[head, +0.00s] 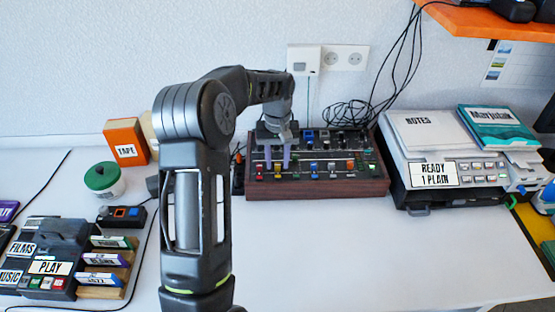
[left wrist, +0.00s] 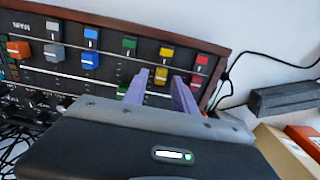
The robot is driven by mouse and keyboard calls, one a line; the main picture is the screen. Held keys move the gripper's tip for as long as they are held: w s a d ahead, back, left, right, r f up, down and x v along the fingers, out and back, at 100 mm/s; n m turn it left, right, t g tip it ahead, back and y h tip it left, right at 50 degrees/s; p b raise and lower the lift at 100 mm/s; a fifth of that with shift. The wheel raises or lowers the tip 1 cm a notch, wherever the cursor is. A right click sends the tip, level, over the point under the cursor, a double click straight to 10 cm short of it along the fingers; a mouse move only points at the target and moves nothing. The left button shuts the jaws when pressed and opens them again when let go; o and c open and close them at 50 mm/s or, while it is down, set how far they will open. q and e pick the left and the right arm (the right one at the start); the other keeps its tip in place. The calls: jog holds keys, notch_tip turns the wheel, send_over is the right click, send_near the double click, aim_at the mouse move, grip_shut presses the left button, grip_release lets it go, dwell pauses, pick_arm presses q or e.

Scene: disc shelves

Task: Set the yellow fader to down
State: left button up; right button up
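The wooden-sided mixing console (head: 345,188) stands against the wall. My left gripper (head: 278,163) is over its left part, fingers pointing down. In the left wrist view the console appears turned round, and the two purple fingers of my left gripper (left wrist: 159,88) are apart. The yellow fader cap (left wrist: 161,75) shows in the gap between the fingers, close to the yellow button (left wrist: 166,52) in the front row. I cannot tell whether a finger touches it. The green fader cap (left wrist: 122,91) is partly hidden beside one finger. My right gripper is not in view.
Red (left wrist: 195,80) and blue (left wrist: 90,61) fader caps flank this area. A printer-like machine (head: 455,165) stands right of the console. Cables (head: 350,112) lie behind it. A tape box (head: 126,141), green-lidded jar (head: 103,178) and cartridge deck (head: 50,262) are left.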

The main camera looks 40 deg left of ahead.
pick_arm(q)
jog(key=shift+r, duration=0.15)
notch_tip(320, 180, up, 8)
jog(key=shift+f, duration=0.2)
dwell(0.4)
dwell(0.5)
